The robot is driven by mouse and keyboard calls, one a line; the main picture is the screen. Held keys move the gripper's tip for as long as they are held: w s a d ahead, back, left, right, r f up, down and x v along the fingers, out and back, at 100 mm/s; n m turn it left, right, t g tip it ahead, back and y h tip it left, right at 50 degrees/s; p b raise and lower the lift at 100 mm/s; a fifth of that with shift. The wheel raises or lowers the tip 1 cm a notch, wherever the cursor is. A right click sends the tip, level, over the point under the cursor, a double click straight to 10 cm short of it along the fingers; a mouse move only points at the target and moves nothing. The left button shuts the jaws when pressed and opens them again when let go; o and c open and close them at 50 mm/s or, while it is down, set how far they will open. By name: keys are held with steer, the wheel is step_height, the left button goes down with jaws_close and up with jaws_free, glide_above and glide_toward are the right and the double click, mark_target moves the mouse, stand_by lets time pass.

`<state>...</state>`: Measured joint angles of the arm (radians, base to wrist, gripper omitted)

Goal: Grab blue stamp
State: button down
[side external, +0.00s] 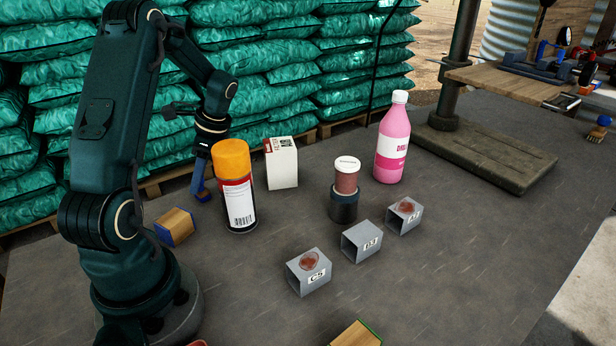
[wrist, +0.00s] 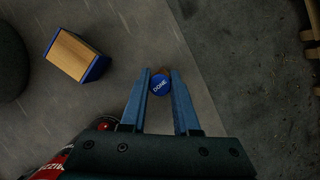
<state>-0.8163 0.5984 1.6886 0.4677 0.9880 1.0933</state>
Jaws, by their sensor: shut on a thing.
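The blue stamp (wrist: 160,85) shows in the wrist view as a small round blue top marked "DONE". It sits between the tips of my gripper (wrist: 161,82), whose two blue fingers are shut on it from both sides. In the side view my gripper (side external: 201,188) points down at the table, left of the orange-capped can. The stamp cannot be made out there. I cannot tell whether it still touches the table.
A wooden block with a blue end (side external: 175,227) lies left of my gripper. The orange-capped can (side external: 238,200) stands close on the right, with a white box (side external: 281,162) behind it. Grey labelled holders (side external: 361,241), a dark cup (side external: 343,206) and a pink bottle (side external: 391,142) stand farther right.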

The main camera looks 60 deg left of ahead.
step_height(320, 180, up, 10)
steer(key=shift+f, duration=0.15)
stand_by(0.4)
